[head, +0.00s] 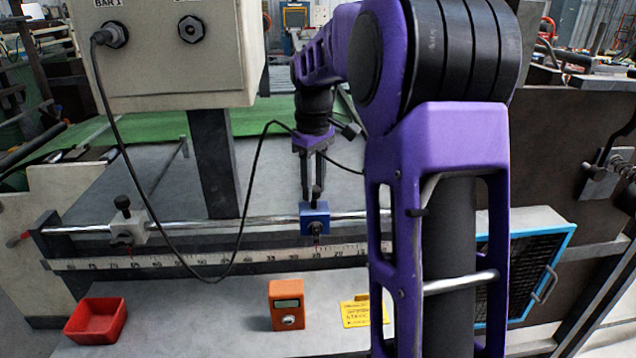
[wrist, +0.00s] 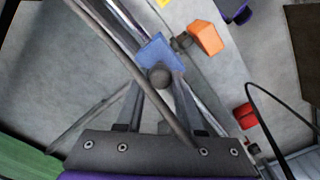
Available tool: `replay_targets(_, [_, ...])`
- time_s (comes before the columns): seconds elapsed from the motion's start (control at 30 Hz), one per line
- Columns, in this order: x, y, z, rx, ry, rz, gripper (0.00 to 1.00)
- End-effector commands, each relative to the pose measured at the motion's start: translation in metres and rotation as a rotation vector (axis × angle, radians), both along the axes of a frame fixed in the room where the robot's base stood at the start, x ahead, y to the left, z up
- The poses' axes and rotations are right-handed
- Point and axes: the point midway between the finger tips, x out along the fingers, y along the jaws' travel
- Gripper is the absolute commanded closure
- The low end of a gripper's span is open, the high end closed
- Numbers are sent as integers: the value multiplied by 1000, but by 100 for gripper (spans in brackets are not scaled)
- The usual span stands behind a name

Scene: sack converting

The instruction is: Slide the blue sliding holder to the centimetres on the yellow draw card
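The blue sliding holder (head: 314,220) sits on a shiny rail, with a black knob on top, above a numbered scale strip (head: 160,261). It also shows in the wrist view (wrist: 158,50). My gripper (head: 313,190) points down over it. In the wrist view my gripper (wrist: 159,85) has its fingers apart, one on each side of the knob; contact is not clear. The yellow draw card (head: 356,314) lies on the grey surface in front, partly behind my arm, its print too small to read. The holder stands near the mark that looks like 25.
A grey holder (head: 128,226) sits on the same rail at the left. A red tray (head: 97,321) and an orange device (head: 287,305) stand on the front surface. A black cable (head: 243,215) loops across the rail. A blue-framed grille (head: 525,262) is at the right.

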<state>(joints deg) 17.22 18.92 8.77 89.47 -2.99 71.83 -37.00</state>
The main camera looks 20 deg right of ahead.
Motion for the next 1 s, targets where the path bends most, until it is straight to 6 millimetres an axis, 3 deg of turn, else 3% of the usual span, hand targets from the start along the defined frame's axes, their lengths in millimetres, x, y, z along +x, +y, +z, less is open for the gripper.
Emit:
replay_targets(0.03, [0,0,1,0,-2,0,54])
replay_targets(0.17, [0,0,0,0,-1,0,33])
replay_targets(0.57, [0,-1,10,0,-1,-1,33])
replay_targets(0.67, [1,-1,25,-1,-3,-1,33])
replay_targets(1.0, [1,-1,107,-1,-5,-1,33])
